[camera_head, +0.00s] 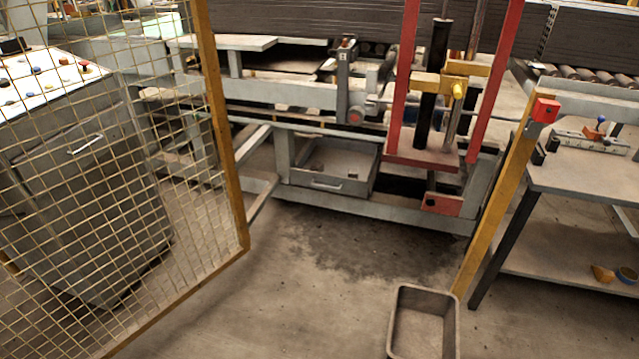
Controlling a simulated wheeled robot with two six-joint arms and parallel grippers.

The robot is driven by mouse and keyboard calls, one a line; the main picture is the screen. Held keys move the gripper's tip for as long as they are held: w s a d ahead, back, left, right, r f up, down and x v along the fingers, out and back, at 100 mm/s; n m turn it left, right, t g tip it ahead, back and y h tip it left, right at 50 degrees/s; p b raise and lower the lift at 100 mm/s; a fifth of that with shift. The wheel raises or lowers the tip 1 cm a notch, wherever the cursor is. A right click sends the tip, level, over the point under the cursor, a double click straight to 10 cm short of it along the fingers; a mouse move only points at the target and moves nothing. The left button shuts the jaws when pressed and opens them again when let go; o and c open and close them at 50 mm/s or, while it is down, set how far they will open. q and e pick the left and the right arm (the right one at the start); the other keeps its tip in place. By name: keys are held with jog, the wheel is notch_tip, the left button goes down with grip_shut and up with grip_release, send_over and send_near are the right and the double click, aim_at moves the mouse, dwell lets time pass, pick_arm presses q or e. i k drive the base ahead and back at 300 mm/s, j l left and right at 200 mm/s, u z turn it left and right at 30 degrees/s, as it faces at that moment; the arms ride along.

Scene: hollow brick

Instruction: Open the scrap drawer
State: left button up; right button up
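The scrap drawer (325,184) is a grey metal drawer low in the grey machine frame, under the roller line. A light metal handle (326,185) sits on its front face. I look down into part of its inside, where a few small brown pieces (352,176) lie, so it appears at least partly pulled out. How far it is out I cannot tell. Neither of my grippers shows in the head view.
A yellow-framed wire mesh panel (243,225) stands at the left, before a grey control cabinet (75,150). A yellow post (490,225) and a work table (580,175) stand at the right. An empty tray (423,330) lies on the floor. The floor between is clear, with a dark stain.

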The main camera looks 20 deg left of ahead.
aim_at(337, 156)
jog(key=i+j+z, duration=0.15)
jog(key=i+j, duration=0.2)
jog(key=i+j+z, duration=0.2)
jog(key=j, duration=0.3)
jog(key=i+l, duration=0.05)
jog(key=i, duration=0.05)
